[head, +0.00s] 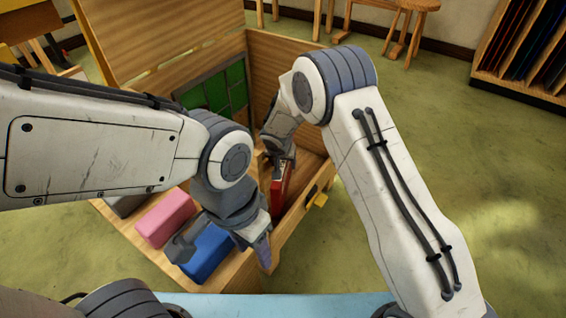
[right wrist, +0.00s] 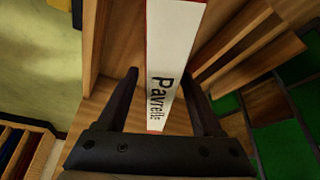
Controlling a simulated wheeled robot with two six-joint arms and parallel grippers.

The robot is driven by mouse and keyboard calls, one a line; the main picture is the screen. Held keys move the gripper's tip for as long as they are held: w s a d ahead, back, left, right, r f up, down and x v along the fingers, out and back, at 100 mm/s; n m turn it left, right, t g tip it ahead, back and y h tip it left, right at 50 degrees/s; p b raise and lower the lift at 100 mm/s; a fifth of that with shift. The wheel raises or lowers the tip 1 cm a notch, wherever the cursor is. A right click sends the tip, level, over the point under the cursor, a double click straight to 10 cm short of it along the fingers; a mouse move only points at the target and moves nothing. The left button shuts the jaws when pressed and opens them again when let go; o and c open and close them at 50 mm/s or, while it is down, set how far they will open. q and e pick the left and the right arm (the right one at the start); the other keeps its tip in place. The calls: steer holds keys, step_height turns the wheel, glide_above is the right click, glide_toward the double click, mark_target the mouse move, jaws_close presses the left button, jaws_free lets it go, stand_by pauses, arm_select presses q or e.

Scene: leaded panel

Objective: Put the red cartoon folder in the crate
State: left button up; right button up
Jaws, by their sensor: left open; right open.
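The red cartoon folder (head: 279,192), a red case with a white spine, is upright inside the wooden crate (head: 310,160), near its right wall. Its white lettered spine (right wrist: 172,50) faces up in the right wrist view. My right gripper (head: 281,160) is just above the folder, and its open fingers (right wrist: 160,75) lie on either side of the spine. Whether they touch it I cannot tell. My left gripper (head: 222,255) is open and empty over the front of the crate, near the blue block; its arm hides part of the crate.
A pink block (head: 166,218) and a blue block (head: 209,254) are in the crate's left front. A green leaded panel (head: 222,88) stands at its back. A yellow latch (head: 318,200) sticks out on the right. Green floor is clear to the right; a rack (head: 525,75) stands far right.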

steer(key=p+v, duration=0.5)
steer(key=v, duration=0.7)
steer(key=shift+w+r, duration=0.1)
steer(key=shift+r, duration=0.05)
steer(key=s+d+r+n+g, duration=0.2)
steer(key=s+r+n, duration=0.1)
steer(key=s+r, duration=0.85)
steer(key=s+d+r+n+g+y, duration=0.1)
steer(key=s+n, duration=0.2)
steer(key=s, duration=0.8)
steer(key=s+d+r+n+g+y, duration=0.1)
steer(key=s+d+r+n, duration=0.1)
steer(key=s, duration=0.9)
steer(key=shift+d+n+g, duration=0.15)
steer(key=shift+n+g, duration=0.25)
steer(key=shift+n, duration=0.4)
steer(key=shift+r, duration=0.1)
step_height(320, 180, up, 48)
steer(key=p, duration=4.7)
steer(key=shift+f+p, duration=0.2)
steer(key=shift+p, duration=0.2)
